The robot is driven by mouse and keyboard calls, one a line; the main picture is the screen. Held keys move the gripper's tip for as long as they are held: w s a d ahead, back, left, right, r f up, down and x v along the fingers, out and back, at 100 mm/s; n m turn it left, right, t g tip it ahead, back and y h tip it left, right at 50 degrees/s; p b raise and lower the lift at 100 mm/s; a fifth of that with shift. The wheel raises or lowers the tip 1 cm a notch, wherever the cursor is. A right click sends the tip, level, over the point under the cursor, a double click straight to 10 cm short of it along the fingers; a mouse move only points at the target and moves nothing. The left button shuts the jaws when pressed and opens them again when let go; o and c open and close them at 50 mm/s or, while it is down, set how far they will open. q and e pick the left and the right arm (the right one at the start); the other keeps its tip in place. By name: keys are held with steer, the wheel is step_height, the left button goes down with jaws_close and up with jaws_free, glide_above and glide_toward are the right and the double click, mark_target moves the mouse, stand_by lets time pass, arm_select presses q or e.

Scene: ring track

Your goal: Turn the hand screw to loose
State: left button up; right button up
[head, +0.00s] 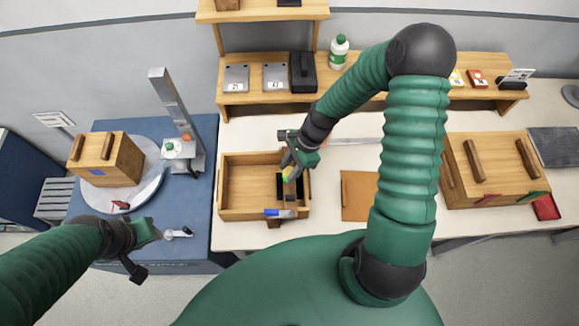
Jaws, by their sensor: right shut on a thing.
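My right gripper (289,172) reaches down into an open wooden box (238,211) on the white bench. It is shut on a small yellow-green thing (287,173), mostly covered by the fingers. Dark parts lie just below it in the box. A blue-and-white piece (280,213) sits at the box's front edge, with a brown block under it. I cannot tell which of these is the hand screw. My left gripper (161,234) is at the lower left over the blue table, beside a small silver and white item (181,233); its jaws are too small to read.
A wooden box (108,158) stands on a round grey plate at left, near a tall metal post (170,100). A shelf (250,98) with a green-and-white bottle (339,51) stands behind. A brown board (359,195) and a large wooden case (494,170) lie to the right.

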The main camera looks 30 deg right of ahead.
steer(key=shift+d+r, duration=0.1)
steer(key=shift+r, duration=0.05)
jaws_close()
steer(key=shift+w+d, duration=0.1)
steer(key=shift+d, duration=0.05)
stand_by(0.9)
